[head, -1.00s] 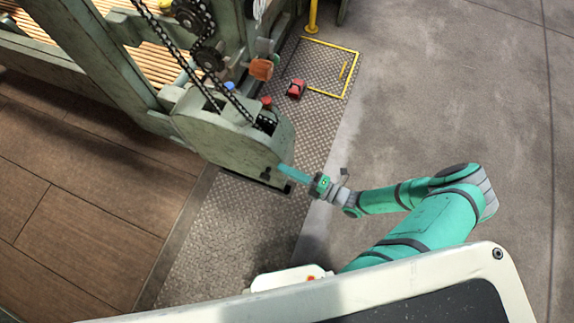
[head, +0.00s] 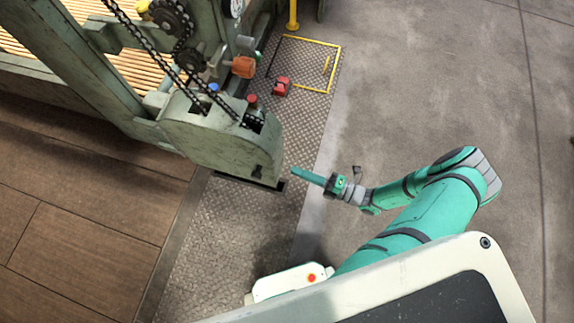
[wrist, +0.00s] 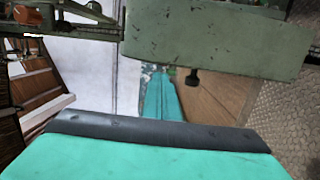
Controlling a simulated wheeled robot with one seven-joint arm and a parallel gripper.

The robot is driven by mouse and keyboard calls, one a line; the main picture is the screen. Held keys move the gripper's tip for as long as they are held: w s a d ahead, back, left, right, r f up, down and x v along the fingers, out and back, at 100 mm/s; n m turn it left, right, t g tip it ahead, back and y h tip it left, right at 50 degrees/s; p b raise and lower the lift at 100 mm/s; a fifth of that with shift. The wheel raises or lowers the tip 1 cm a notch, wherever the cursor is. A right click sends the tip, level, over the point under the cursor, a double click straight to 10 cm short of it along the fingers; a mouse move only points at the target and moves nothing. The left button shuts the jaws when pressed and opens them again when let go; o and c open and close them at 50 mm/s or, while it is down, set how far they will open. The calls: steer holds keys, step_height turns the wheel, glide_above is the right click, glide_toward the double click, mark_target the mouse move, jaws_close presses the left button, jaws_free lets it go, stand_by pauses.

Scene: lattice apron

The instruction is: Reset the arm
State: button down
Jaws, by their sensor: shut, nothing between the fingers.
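My green arm reaches in from the lower right in the head view. My gripper (head: 297,171) is shut and empty, its slim teal fingers pointing left. The fingertips are just right of the lower end of the grey-green machine housing (head: 225,140), with a small gap seen from above. In the wrist view my shut fingers (wrist: 160,75) point away from the camera, and the housing (wrist: 210,40) spans the top with a dark knob (wrist: 192,78) on its face.
Chains (head: 150,45) run down into the housing. A red object (head: 281,87) lies on the diamond-plate strip (head: 230,225) near a yellow floor outline (head: 340,60). A yellow post (head: 293,15) stands at the back. The concrete floor (head: 430,80) on the right is clear.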

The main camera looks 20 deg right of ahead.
steer(key=shift+s+d, duration=0.15)
steer(key=shift+d, duration=0.6)
